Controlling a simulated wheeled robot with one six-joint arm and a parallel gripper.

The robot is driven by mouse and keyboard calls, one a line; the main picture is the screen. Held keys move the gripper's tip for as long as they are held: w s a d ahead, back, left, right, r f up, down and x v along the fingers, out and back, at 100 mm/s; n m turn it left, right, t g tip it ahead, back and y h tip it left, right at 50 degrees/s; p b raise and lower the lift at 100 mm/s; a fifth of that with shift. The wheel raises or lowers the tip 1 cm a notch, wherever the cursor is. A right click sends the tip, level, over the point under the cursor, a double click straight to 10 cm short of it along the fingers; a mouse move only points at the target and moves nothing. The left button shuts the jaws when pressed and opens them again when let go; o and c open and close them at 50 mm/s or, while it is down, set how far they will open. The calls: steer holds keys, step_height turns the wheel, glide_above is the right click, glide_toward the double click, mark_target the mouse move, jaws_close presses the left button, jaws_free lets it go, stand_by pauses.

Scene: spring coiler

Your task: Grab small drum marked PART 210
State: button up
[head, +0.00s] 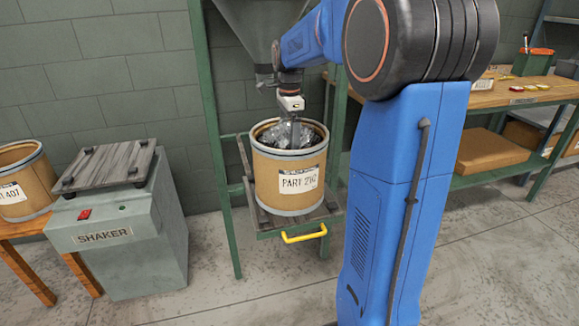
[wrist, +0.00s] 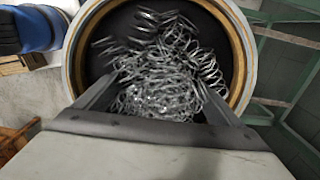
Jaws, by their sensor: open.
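The small drum (head: 289,170) is tan with a grey rim and stands upright on a platform under the hopper. Its white label starts with PART 2; the last digits are hard to read. Loose metal springs (wrist: 165,65) partly fill it, and dark inner wall shows around them in the wrist view, inside the drum's round rim (wrist: 240,45). My gripper (head: 295,133) points down into the drum's mouth. In the wrist view its two fingers (wrist: 162,88) are spread apart over the springs. Whether the fingertips touch the springs, I cannot tell.
A hopper (head: 258,28) on a green frame (head: 205,110) stands closely around the drum. A yellow handle (head: 304,236) sticks out in front of the platform. A shaker (head: 120,225) and another drum (head: 22,180) are at left. A workbench (head: 520,92) is at right.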

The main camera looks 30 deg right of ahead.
step_height(320, 180, down, 3)
steer(key=shift+r, duration=0.1)
steer(key=c, duration=2)
steer(key=shift+c, duration=0.9)
steer(key=shift+r, duration=0.2)
